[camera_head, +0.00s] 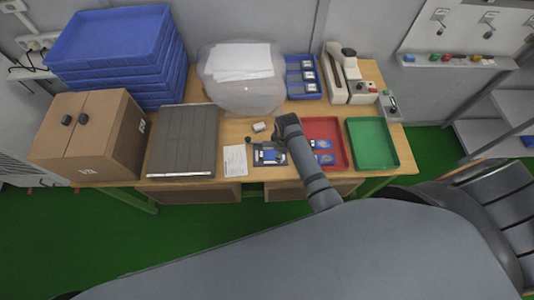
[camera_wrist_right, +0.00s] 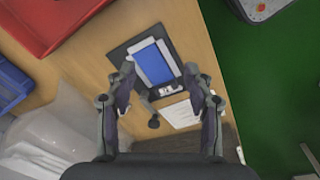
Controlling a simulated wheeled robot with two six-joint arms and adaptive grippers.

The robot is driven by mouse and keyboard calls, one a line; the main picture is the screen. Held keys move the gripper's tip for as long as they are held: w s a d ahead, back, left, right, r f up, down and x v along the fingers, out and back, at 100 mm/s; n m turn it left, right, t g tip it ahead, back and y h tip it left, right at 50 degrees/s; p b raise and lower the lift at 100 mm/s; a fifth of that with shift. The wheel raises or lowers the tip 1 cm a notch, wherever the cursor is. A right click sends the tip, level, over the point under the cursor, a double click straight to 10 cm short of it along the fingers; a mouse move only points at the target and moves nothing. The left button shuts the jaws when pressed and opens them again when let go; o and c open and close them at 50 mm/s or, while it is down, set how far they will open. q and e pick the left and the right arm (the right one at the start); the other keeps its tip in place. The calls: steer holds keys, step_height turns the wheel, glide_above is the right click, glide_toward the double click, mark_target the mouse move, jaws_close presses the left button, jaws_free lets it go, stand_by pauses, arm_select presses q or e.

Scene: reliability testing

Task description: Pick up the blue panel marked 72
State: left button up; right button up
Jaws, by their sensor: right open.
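A blue panel (camera_head: 270,155) lies on a dark fixture (camera_head: 257,161) near the table's front edge. In the right wrist view the blue panel (camera_wrist_right: 153,62) sits on the same dark plate. Two more blue panels (camera_head: 322,144) (camera_head: 326,159) lie in the red tray (camera_head: 341,141). No number is legible on any of them. My right gripper (camera_wrist_right: 162,82) is open and empty, its fingers spread on either side of the view below the fixture's panel and apart from it. My right arm partly hides the red tray's left side. My left gripper is not in view.
An empty green tray (camera_head: 372,142) is right of the red one. A white paper sheet (camera_head: 235,160) and a grey slatted board (camera_head: 184,140) lie left of the fixture.

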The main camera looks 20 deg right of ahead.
steer(key=w+a+r+n+g, duration=0.1)
steer(key=w+a+r+n, duration=0.1)
steer(key=w+a+n, duration=0.45)
steer(key=b, duration=0.4)
glide_above(261, 154)
steer(key=shift+m, duration=0.25)
step_height(261, 154, down, 5)
steer(key=shift+s+a+f, duration=0.1)
steer(key=shift+f, duration=0.05)
steer(key=shift+f+b, duration=0.2)
steer(key=shift+b, duration=0.1)
steer(key=shift+r, duration=0.15)
step_height(261, 154, down, 5)
steer(key=b, duration=0.6)
steer(key=shift+f+b, duration=0.2)
steer(key=shift+b, duration=0.2)
steer(key=shift+r, duration=0.2)
steer(key=c, duration=0.7)
